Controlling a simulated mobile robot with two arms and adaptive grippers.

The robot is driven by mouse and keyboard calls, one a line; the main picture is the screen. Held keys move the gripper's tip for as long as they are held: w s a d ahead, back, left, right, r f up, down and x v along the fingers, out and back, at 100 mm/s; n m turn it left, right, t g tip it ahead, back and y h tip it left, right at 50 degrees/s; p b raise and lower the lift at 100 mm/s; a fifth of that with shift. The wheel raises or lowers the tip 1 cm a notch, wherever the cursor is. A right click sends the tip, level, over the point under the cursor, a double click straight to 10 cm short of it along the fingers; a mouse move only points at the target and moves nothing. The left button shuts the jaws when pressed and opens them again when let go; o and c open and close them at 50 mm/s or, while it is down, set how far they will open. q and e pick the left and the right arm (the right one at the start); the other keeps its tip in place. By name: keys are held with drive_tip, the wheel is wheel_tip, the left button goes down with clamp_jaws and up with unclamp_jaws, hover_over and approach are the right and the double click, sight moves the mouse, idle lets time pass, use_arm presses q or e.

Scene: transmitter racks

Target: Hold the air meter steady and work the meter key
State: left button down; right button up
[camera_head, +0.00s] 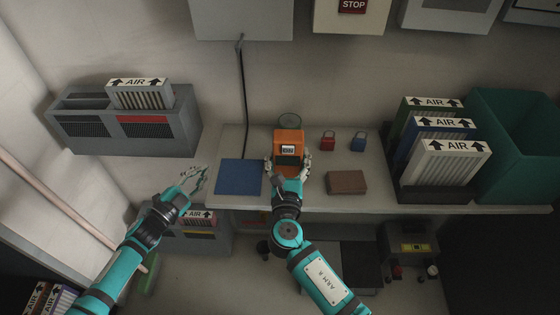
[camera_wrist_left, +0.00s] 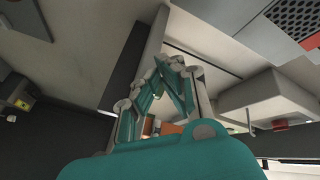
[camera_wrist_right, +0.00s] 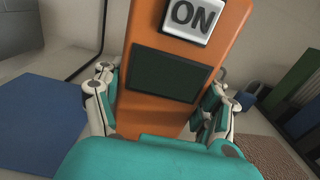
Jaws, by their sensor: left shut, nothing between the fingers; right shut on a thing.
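The orange air meter (camera_head: 288,136) is upright over the middle of the bench, with a round greenish disc at its top. Its white key (camera_head: 288,149), marked ON, is above a dark screen. The key (camera_wrist_right: 193,17) and the dark screen (camera_wrist_right: 168,75) fill the upper right wrist view. My right gripper (camera_head: 288,168) is shut on the meter, one finger at each side. I cannot tell if the meter touches the bench. My left gripper (camera_head: 197,179) is shut and empty, left of the bench and apart from the meter; its fingers (camera_wrist_left: 165,90) show in the left wrist view.
A blue mat (camera_head: 239,177) lies left of the meter. A red padlock (camera_head: 328,141), a blue padlock (camera_head: 357,142) and a brown block (camera_head: 346,182) lie right of it. Filters in a dark rack (camera_head: 445,192) and a teal bin (camera_head: 512,140) stand further right. A grey filter unit (camera_head: 90,132) is at left.

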use_arm(q)
drive_tip(key=d+r+m+h, duration=0.1)
drive_tip(key=r, duration=0.1)
drive_tip(key=d+r+m+h, duration=0.1)
drive_tip(key=r+m, duration=0.1)
drive_tip(key=r, duration=0.1)
drive_tip(key=d+r+m+g+h, duration=0.1)
drive_tip(key=r+h, duration=0.1)
drive_tip(key=shift+s+d+r+m, duration=0.15)
drive_tip(key=shift+d+r+m, duration=0.15)
drive_tip(key=shift+r+m, duration=0.1)
drive_tip(key=s+d+r+m+g+h, duration=0.2)
drive_tip(key=d+r+m+g+h, duration=0.1)
drive_tip(key=d+m, duration=0.15)
drive_tip(key=m+g+h, duration=0.2)
drive_tip(key=m+g, duration=0.5)
drive_tip(key=m, duration=0.1)
approach(288, 150)
drive_tip(key=s+a, duration=0.2)
use_arm(e)
drive_tip(key=shift+r, duration=0.1)
use_arm(q)
drive_tip(key=shift+s+d+m+g+y, duration=0.15)
drive_tip(key=shift+s+m+g+y, duration=0.15)
drive_tip(key=shift+s, duration=0.2)
drive_tip(key=x, duration=1)
